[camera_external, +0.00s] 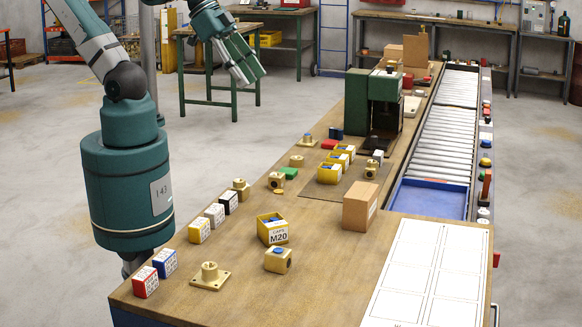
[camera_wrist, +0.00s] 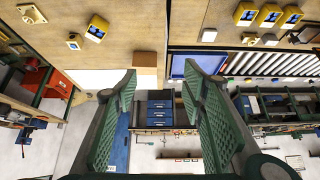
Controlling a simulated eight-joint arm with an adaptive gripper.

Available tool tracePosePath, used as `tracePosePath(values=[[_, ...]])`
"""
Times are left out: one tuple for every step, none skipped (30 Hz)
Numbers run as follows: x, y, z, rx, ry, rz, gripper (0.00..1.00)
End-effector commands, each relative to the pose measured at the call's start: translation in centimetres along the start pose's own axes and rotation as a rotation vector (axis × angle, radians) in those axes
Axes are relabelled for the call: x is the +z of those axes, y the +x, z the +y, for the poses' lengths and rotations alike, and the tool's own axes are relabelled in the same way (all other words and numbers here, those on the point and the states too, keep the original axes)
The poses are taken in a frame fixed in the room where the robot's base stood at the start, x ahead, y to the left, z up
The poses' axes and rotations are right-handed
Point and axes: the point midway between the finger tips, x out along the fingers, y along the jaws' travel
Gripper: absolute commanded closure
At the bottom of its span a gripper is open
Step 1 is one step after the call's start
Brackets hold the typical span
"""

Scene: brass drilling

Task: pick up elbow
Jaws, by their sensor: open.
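Several brass fittings stand on the wooden bench, and I cannot tell for sure which is the elbow. A block-shaped fitting with a round opening (camera_external: 276,180) sits mid-bench. A similar block with a blue top (camera_external: 278,260) stands near the M20 box; a small block fitting also shows in the wrist view (camera_wrist: 74,42). A flanged fitting (camera_external: 210,277) lies at the near left, and another fitting (camera_external: 241,188) stands at the left edge. My gripper (camera_external: 250,70) is open and empty, raised well above and away from the fittings. Its spread green fingers show in the wrist view (camera_wrist: 162,95).
A yellow M20 caps box (camera_external: 272,229), a cardboard box (camera_external: 360,206) and a dark green machine (camera_external: 374,100) stand on the bench. Small labelled boxes (camera_external: 199,230) line the left edge. A roller conveyor (camera_external: 440,120) with a blue tray (camera_external: 428,198) runs along the right.

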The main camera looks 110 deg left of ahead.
Motion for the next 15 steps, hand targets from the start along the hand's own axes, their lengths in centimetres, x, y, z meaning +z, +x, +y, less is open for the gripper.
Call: tracePosePath(values=[[0.1, 0.3, 0.1, 0.001, 0.014, -0.005, 0.59], [0.1, 0.4, 0.1, 0.001, 0.026, -0.01, 0.59], [0.2, 0.7, 0.1, 0.003, 0.043, -0.017, 0.59], [0.3, 0.9, 0.2, 0.004, 0.06, -0.024, 0.59], [0.4, 1.2, 0.2, 0.005, 0.077, -0.031, 0.59], [0.6, 1.6, 0.3, 0.007, 0.104, -0.041, 0.59], [0.7, 1.9, 0.4, 0.009, 0.126, -0.049, 0.59], [0.9, 2.2, 0.4, 0.011, 0.148, -0.059, 0.59], [1.1, 2.7, 0.5, 0.014, 0.182, -0.072, 0.59], [1.3, 3.1, 0.6, 0.017, 0.208, -0.082, 0.59], [1.5, 3.5, 0.7, 0.021, 0.236, -0.093, 0.59], [1.7, 4.0, 0.8, 0.025, 0.272, -0.107, 0.59], [1.9, 4.4, 0.8, 0.03, 0.301, -0.118, 0.59], [2.2, 4.7, 0.9, 0.034, 0.329, -0.129, 0.59], [2.4, 5.2, 1.0, 0.04, 0.367, -0.142, 0.59]])
